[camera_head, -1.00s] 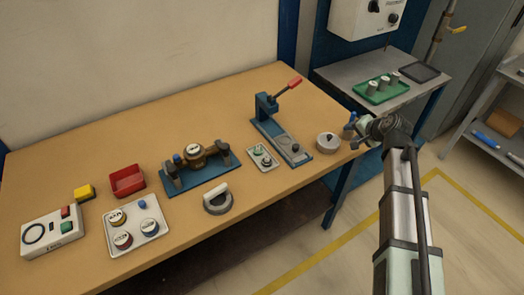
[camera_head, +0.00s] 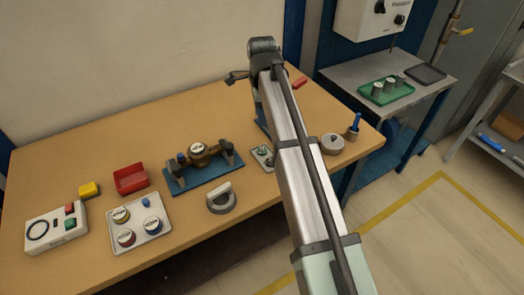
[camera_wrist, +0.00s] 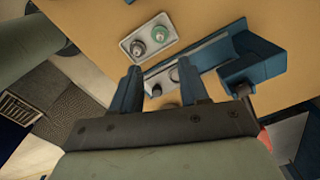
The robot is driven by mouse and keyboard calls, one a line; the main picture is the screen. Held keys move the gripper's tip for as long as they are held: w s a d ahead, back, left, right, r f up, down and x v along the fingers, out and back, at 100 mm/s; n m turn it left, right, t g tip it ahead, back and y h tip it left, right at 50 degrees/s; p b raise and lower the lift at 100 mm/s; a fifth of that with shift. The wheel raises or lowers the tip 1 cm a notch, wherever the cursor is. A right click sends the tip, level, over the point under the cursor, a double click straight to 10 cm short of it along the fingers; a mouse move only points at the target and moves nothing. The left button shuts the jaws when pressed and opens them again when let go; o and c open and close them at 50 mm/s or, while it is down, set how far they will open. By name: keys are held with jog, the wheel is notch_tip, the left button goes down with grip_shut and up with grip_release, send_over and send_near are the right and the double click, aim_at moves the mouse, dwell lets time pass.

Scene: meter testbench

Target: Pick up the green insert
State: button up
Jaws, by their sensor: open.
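The green insert (camera_wrist: 159,34) sits in a small pale tray (camera_wrist: 128,43) beside a grey insert (camera_wrist: 138,49) in the wrist view. In the head view the green insert (camera_head: 263,149) is small, and my arm hides part of its tray. My gripper (camera_wrist: 160,78) is open and empty. Its fingers point toward the tray in the wrist view but stay apart from it.
The blue press (camera_wrist: 205,52) stands beside the tray, close to my right finger in the wrist view. A blue fixture (camera_head: 203,175), a grey ring with a handle (camera_head: 221,198) and a round grey part (camera_head: 332,144) are on the table (camera_head: 75,155). The table's back left is clear.

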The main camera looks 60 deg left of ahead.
send_over(261, 148)
notch_tip(261, 148, down, 8)
jog(key=shift+a+r, duration=0.1)
jog(key=shift+r, duration=0.05)
jog(key=shift+w+f, duration=0.15)
jog(key=shift+f, duration=1.35)
jog(key=shift+w+f, duration=0.15)
jog(key=shift+f, duration=1.35)
jog(key=shift+c, duration=0.2)
grip_shut()
